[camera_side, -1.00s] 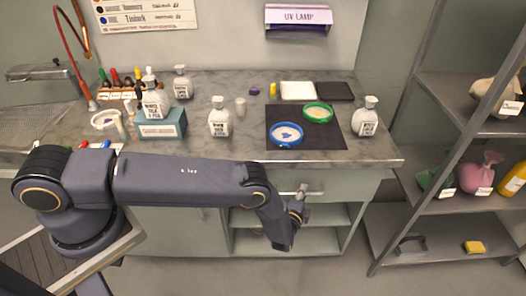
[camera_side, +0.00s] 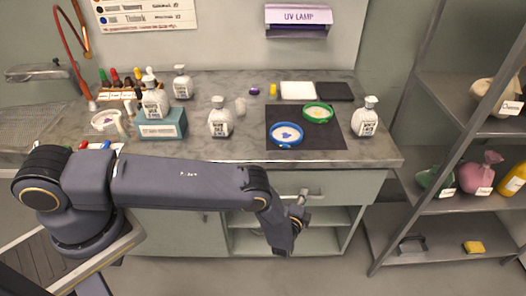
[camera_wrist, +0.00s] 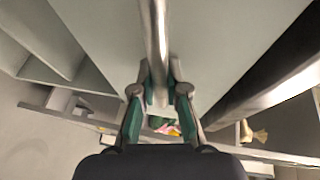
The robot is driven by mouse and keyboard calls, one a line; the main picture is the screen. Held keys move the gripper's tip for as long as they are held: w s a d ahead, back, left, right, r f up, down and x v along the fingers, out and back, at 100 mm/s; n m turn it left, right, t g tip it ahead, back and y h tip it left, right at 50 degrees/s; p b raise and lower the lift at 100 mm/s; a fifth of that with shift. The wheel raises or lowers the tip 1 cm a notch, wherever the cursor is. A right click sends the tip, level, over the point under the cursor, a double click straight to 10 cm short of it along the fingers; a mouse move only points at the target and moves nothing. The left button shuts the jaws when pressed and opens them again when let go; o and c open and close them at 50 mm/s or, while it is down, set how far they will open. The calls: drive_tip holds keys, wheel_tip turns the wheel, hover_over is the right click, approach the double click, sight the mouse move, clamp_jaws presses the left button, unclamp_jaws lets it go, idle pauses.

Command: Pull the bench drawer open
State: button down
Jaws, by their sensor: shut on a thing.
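The bench drawer (camera_side: 350,186) is the pale grey-green front under the right part of the worktop. Its metal bar handle (camera_side: 287,195) runs across the front, partly hidden by my gripper. My gripper (camera_side: 301,203) is at the handle, in front of the drawer. In the wrist view the handle (camera_wrist: 155,35) comes down from the top edge and ends between the green-padded fingers of my gripper (camera_wrist: 159,92), which are shut on it. I cannot tell how far the drawer stands out from the bench.
The worktop (camera_side: 250,150) above holds white bottles (camera_side: 220,118), a blue-rimmed dish (camera_side: 286,135) and a green-rimmed dish (camera_side: 318,113) on a dark mat. Open shelves (camera_side: 325,217) lie below the drawer. A metal rack (camera_side: 385,232) stands at the right; the floor between is clear.

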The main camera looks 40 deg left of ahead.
drive_tip(key=s+d, duration=1.7)
drive_tip(key=shift+s+d, duration=0.3)
drive_tip(key=c, duration=1.2)
unclamp_jaws()
drive_tip(key=v, duration=1.2)
